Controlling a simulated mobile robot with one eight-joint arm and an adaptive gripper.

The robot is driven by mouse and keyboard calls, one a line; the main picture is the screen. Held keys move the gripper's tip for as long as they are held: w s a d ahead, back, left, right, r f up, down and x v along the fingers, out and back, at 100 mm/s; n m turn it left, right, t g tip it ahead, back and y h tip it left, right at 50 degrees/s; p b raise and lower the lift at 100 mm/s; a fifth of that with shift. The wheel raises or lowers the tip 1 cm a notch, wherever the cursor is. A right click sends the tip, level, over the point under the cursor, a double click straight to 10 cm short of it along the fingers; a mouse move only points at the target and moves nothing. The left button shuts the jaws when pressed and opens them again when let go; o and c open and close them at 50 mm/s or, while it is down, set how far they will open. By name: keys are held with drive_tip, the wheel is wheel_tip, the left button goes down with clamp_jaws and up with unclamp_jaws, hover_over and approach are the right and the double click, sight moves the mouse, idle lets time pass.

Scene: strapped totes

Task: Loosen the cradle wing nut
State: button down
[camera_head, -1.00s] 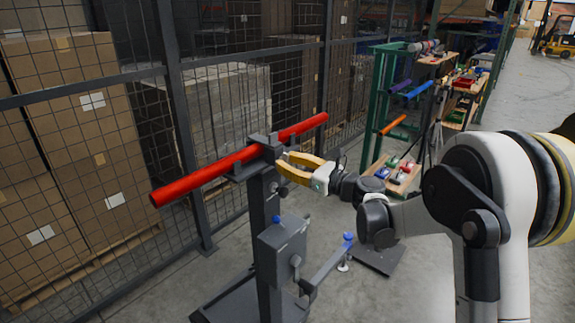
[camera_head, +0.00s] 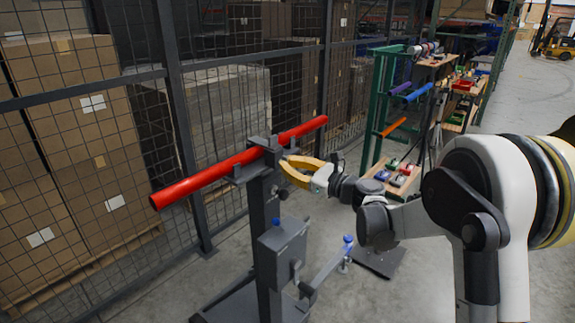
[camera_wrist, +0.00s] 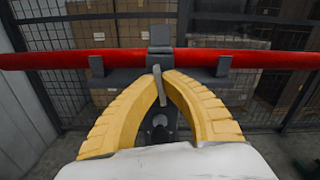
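A red pipe (camera_head: 205,178) lies across a dark grey cradle (camera_head: 238,174) on top of a post stand, and a clamp block (camera_head: 264,142) sits over its middle. The wrist view shows the pipe (camera_wrist: 50,60) level across the picture and the cradle (camera_wrist: 190,75) under it. The wing nut (camera_wrist: 160,88) shows there as a slim grey bar, slightly tilted, in front of the cradle's middle. My gripper (camera_wrist: 162,73) has its yellow fingers closed together around this bar. In the head view, my gripper (camera_head: 284,162) meets the cradle's right side, and the nut is hidden.
The stand's post carries a grey box (camera_head: 283,245) with a blue knob and a side arm (camera_head: 328,268). A mesh fence (camera_head: 225,100) stands close behind, with stacked cartons beyond. A green rack (camera_head: 378,100) and a workbench stand at the back right.

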drive_tip(key=n, duration=1.7)
drive_tip(key=shift+n, duration=0.4)
drive_tip(key=n, duration=1.1)
drive_tip(key=shift+n, duration=0.4)
drive_tip(key=n, duration=1.1)
drive_tip(key=shift+n+p, duration=0.3)
drive_tip(key=shift+n, duration=0.1)
drive_tip(key=n, duration=0.4)
drive_tip(key=shift+n, duration=0.3)
